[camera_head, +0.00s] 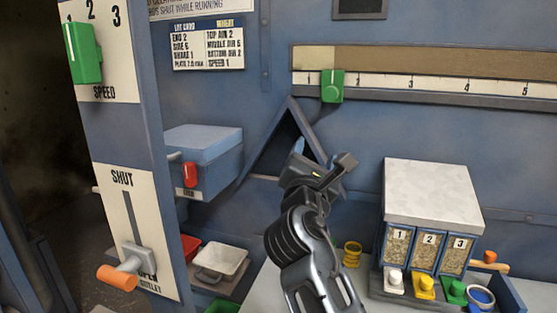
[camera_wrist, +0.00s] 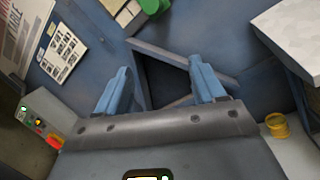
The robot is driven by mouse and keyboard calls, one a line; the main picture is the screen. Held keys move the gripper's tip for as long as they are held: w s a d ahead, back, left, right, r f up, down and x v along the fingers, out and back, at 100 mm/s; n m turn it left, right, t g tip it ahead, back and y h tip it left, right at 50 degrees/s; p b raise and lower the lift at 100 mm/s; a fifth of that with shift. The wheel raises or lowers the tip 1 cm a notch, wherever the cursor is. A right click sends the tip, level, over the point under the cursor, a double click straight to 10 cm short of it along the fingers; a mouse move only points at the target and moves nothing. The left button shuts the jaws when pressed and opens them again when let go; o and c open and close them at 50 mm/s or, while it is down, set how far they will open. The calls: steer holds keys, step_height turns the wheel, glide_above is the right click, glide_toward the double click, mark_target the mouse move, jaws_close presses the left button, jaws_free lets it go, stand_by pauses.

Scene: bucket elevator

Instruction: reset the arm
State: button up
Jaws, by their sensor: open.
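My arm rises from the bottom middle of the head view, and my gripper (camera_head: 322,162) is in front of the dark triangular opening (camera_head: 278,145) in the blue wall. In the wrist view my gripper (camera_wrist: 160,85) shows two blue fingers spread wide apart with nothing between them. The triangular opening (camera_wrist: 165,75) lies beyond the fingers. I cannot tell the exact distance from the fingertips to the wall.
At left stands a panel with a green speed slider (camera_head: 84,53) and an orange-handled shut lever (camera_head: 118,276). A blue box (camera_head: 204,150) has a red handle. At right are a numbered dispenser (camera_head: 430,195), a yellow ring-shaped item (camera_head: 352,254) and a blue-rimmed cup (camera_head: 481,297). A white tray (camera_head: 220,260) sits low.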

steer(key=s+d+f+m+g+y+b, duration=0.1)
steer(key=s+d+f+m+y, duration=0.1)
steer(key=s+f, duration=0.5)
steer(key=s+d+f+m+g+y+b, duration=0.1)
steer(key=s+f, duration=0.1)
steer(key=f, duration=0.9)
steer(key=s+d+f+m+g+y+b, duration=0.1)
steer(key=s+d+f+m+y+b, duration=0.2)
steer(key=s+f+m, duration=0.8)
steer(key=s+d+f+m+g, duration=0.1)
steer(key=s+d+f, duration=0.15)
steer(key=s, duration=0.75)
steer(key=s+d+f+m, duration=0.2)
steer(key=s+f, duration=0.2)
steer(key=s, duration=0.7)
steer(key=s+d+r+m+b, duration=0.1)
steer(key=s+d+r+m, duration=0.1)
steer(key=s+m, duration=0.3)
steer(key=s+d+r+m+g+h+b, duration=0.1)
steer(key=s+m, duration=0.4)
steer(key=s, duration=0.5)
step_height(320, 180, up, 3)
steer(key=shift+s+d+f+b, duration=0.1)
steer(key=shift+s+d+b, duration=0.35)
steer(key=shift+b, duration=0.2)
